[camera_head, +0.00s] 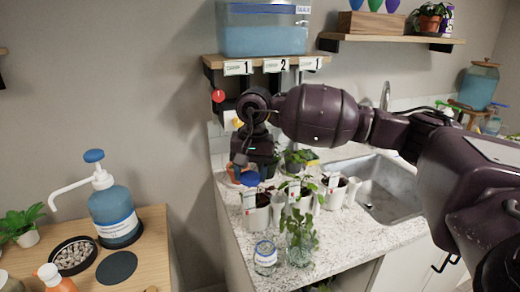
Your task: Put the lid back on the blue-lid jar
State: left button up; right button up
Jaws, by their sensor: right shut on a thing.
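My right gripper (250,168) reaches in from the right, points down and is shut on a blue lid (250,179). It holds the lid above the front left part of the granite counter (328,247). A small clear jar (265,258) with a white label stands upright on the counter near its front left edge. The jar is below and slightly right of the lid, clearly apart from it. No lid shows on the jar. The upper part of the lid is hidden by the fingers. My left gripper is not in view.
Several white pots with seedlings (257,218) stand behind the jar. A glass with a leafy cutting (299,243) stands close to its right. A sink (385,190) is farther right. A blue pump bottle (114,213) stands on a wooden table at left, across a gap.

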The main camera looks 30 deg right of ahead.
aim_at(265, 257)
pick_arm(q)
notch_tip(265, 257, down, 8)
jog(key=b, duration=0.7)
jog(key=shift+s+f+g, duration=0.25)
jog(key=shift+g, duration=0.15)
pick_arm(e)
jog(key=s+a+f+n, duration=0.3)
jog(key=s+a+f, duration=0.1)
jog(key=f, duration=0.6)
jog(key=s+a+f+n, duration=0.3)
jog(key=a+f, duration=0.2)
jog(key=f, duration=0.4)
jog(key=shift+s+a+f+n+h, duration=0.3)
jog(key=shift+s+f+n+h, duration=0.1)
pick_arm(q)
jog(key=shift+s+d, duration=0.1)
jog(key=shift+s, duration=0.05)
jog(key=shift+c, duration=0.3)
